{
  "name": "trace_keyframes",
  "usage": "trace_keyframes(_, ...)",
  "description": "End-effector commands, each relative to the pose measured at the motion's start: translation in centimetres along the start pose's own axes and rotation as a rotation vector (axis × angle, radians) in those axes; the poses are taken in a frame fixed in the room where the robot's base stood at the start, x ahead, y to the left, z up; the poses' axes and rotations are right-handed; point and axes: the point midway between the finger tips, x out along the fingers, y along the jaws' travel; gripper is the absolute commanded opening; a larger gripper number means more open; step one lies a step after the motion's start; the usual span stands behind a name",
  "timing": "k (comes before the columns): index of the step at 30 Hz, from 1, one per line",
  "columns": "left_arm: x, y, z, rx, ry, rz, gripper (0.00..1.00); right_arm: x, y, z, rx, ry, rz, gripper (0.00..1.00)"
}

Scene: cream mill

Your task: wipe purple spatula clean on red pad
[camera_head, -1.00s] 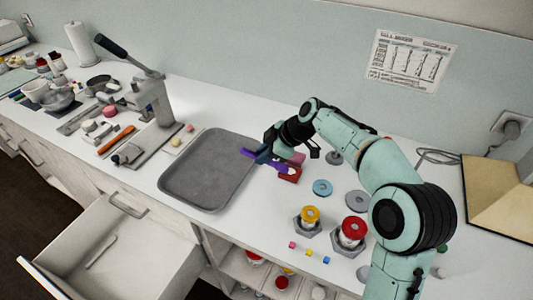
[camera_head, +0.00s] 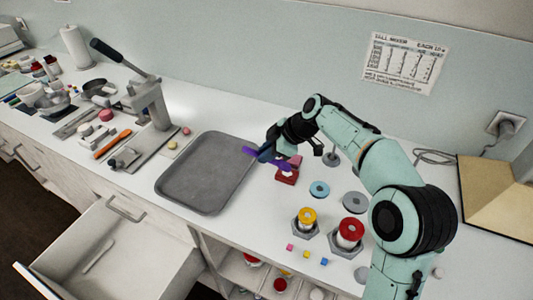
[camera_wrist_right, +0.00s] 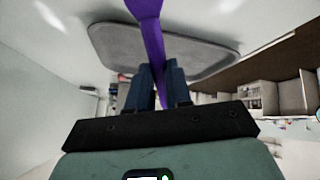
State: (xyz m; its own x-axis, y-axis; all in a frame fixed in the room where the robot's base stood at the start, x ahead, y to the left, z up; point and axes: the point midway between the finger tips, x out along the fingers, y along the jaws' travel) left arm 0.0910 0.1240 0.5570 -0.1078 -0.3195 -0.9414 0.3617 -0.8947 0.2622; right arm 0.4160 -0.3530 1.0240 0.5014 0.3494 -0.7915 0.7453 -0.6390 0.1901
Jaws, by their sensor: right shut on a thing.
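My right gripper (camera_head: 266,153) is shut on the purple spatula (camera_head: 249,150) above the counter, between the grey tray and the red pad. In the right wrist view the purple spatula (camera_wrist_right: 151,38) stands out from between the dark fingers (camera_wrist_right: 160,85), its wide end toward the top edge. The red pad (camera_head: 286,177) lies on the counter just right of the tray, partly hidden behind the spatula and gripper. I cannot tell whether the spatula touches it. A pink piece shows just above the pad. My left gripper is not in view.
The grey tray (camera_head: 205,172) lies left of the gripper. A yellow-topped jar (camera_head: 306,218) and a red-topped jar (camera_head: 349,232) stand in front, with a blue disc (camera_head: 319,189) and small coloured cubes nearby. A lever press (camera_head: 150,105) stands at left. A drawer (camera_head: 115,250) is open.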

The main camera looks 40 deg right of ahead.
Motion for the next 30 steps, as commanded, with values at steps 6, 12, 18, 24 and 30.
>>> trace_keyframes(6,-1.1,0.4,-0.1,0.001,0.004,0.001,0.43,-1.4,0.4,-1.1,-0.002,0.001,0.001,0.00)
trace_keyframes(12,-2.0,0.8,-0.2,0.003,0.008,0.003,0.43,-2.5,0.7,-1.9,-0.001,0.001,0.002,0.00)
trace_keyframes(18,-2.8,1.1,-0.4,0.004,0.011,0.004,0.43,-3.5,0.9,-2.6,-0.001,0.001,0.000,0.00)
trace_keyframes(24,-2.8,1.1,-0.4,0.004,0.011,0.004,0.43,-3.6,0.8,-2.6,0.000,0.000,0.000,0.00)
trace_keyframes(30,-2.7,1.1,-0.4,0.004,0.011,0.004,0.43,-3.6,0.8,-2.6,0.000,0.000,0.000,0.00)
